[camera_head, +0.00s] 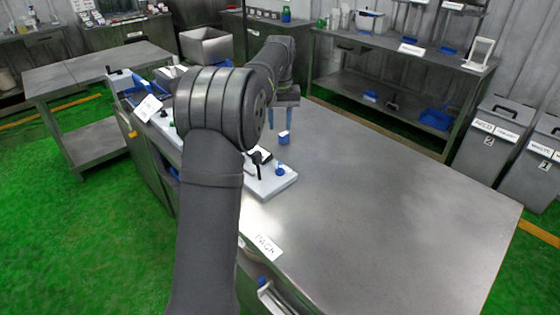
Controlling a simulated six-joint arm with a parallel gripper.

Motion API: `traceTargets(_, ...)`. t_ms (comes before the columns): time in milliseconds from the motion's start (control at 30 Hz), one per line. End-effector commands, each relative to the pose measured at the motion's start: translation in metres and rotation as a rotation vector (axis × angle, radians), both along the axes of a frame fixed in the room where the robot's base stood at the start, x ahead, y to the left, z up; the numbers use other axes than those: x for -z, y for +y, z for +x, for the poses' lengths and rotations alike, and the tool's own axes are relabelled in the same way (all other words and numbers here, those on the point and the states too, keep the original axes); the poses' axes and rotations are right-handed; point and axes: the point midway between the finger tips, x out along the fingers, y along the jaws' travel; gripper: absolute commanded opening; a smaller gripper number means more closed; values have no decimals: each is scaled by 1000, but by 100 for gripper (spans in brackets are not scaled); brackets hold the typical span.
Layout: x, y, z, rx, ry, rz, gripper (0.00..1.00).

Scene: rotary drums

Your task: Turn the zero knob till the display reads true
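A white device base (272,186) sits on the bench near its left edge, partly behind my arm. On it are a black upright lever (257,163), a dark panel that may be the display, and a small blue knob (280,170). No reading is legible, and I cannot tell which part is the zero knob. My gripper (278,132) points down behind and above the device, apart from the blue knob. Its two bluish fingers look spread, with nothing clearly held. A small blue-and-white piece (284,138) shows at the right finger; I cannot tell what it is.
The steel bench (390,200) is clear to the right of the device. A white label (267,247) lies at its front edge. A blue-and-white apparatus with a tag (148,107) stands left of my arm. Shelving (400,60) and grey bins (497,135) stand beyond.

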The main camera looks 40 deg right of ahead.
Motion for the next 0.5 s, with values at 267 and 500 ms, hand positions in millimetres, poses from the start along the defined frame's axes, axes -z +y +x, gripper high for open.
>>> traceTargets(267,62,0,-1,1,2,2,35)
traceTargets(500,113,0,-1,2,2,2,35)
